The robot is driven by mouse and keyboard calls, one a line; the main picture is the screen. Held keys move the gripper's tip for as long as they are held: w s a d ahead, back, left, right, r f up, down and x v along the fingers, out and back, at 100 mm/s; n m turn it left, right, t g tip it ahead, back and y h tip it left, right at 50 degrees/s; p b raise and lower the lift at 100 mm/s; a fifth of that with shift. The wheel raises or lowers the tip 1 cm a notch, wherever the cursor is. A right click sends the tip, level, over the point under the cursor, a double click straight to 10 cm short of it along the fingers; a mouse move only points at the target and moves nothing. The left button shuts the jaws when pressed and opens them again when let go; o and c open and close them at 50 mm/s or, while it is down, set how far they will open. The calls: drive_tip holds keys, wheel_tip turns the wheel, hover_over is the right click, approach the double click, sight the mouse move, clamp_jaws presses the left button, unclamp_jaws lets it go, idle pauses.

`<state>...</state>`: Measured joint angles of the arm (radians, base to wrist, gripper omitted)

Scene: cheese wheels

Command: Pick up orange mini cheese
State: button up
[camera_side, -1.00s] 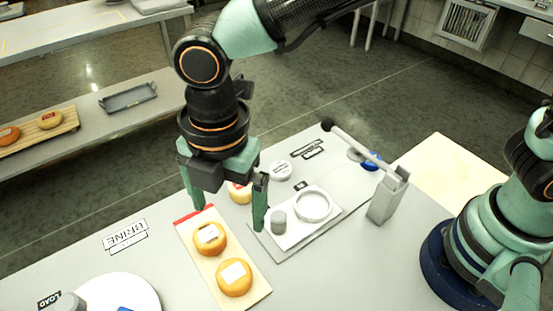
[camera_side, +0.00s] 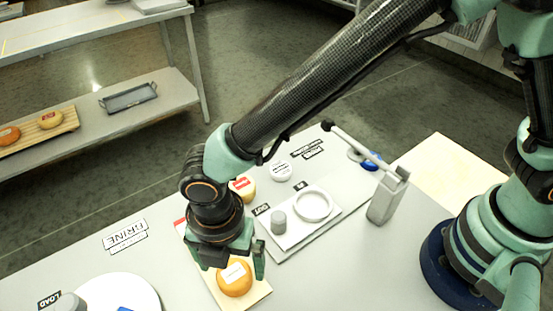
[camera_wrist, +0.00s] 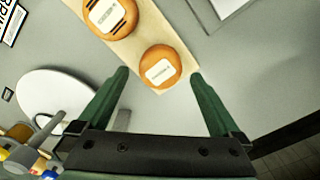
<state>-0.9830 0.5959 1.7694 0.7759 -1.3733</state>
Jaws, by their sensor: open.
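Two orange mini cheeses with white labels lie on a pale wooden board (camera_side: 257,292). The nearer orange cheese (camera_side: 236,280) shows just below my gripper (camera_side: 230,270) in the side view. In the wrist view this same cheese (camera_wrist: 160,66) sits between the two open fingertips (camera_wrist: 160,74). The other orange cheese (camera_wrist: 108,16), with dark stripes, is at the top left of the wrist view. In the side view my gripper hides it. My gripper is open and holds nothing. Whether the fingers reach down beside the cheese, I cannot tell.
A yellow cheese with a red label (camera_side: 241,188) stands behind my gripper. A scale-like tray (camera_side: 310,228) with a ring and a grey weight is to the right, near a grey holder (camera_side: 386,200). A white round plate (camera_side: 110,290) is at the lower left.

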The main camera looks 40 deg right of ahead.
sight(235, 277)
drive_tip(key=shift+f, duration=1.35)
drive_tip(key=c, duration=1.4)
drive_tip(key=shift+r, duration=0.1)
drive_tip(key=shift+r, duration=0.1)
